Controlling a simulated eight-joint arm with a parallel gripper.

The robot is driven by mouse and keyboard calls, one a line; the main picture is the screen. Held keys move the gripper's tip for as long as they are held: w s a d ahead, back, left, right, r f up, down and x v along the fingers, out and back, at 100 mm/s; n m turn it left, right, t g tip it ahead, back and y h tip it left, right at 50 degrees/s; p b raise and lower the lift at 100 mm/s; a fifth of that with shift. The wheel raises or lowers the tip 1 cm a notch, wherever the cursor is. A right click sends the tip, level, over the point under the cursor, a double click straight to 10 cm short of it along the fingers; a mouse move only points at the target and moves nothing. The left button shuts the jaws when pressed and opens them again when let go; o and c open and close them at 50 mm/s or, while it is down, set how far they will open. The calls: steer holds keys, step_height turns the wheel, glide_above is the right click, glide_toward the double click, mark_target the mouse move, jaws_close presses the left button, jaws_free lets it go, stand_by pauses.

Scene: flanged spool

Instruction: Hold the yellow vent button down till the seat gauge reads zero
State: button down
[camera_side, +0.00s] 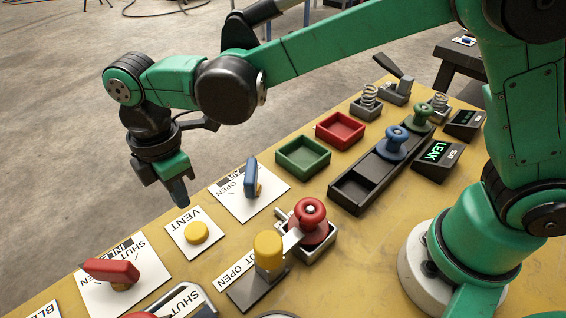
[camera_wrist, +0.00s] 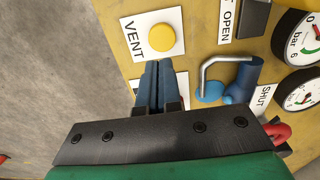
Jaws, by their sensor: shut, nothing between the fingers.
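The yellow vent button (camera_side: 196,232) is a round cap on a white plate marked VENT. It also shows in the wrist view (camera_wrist: 161,37), uncovered. My gripper (camera_side: 181,203) is shut and empty, its fingers pointing down. In the side view its tips are just above and left of the button, apart from it. In the wrist view the closed tips (camera_wrist: 160,66) lie just below the button in the picture. Two round gauges, an upper one (camera_wrist: 297,36) and a lower one (camera_wrist: 299,88), are cut off at the right edge. I cannot tell which is the seat gauge.
A blue lever (camera_side: 252,178) stands beside the vent plate, and a red lever (camera_side: 111,270) is nearer the camera. A yellow-capped post (camera_side: 268,250) and a red spool (camera_side: 310,214) stand to the right. Trays lie farther back.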

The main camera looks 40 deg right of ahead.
step_height(320, 180, up, 6)
steer(key=shift+f, duration=0.1)
stand_by(0.4)
steer(key=s+d+m+t, duration=0.3)
steer(key=d+m, duration=0.6)
steer(key=d, duration=0.2)
steer(key=s+d+m+t, duration=0.3)
steer(key=d+m+t, duration=0.1)
steer(key=d+m, duration=0.5)
steer(key=shift+s+d+f, duration=0.15)
steer(key=shift+d+f, duration=0.15)
steer(key=shift+d, duration=0.95)
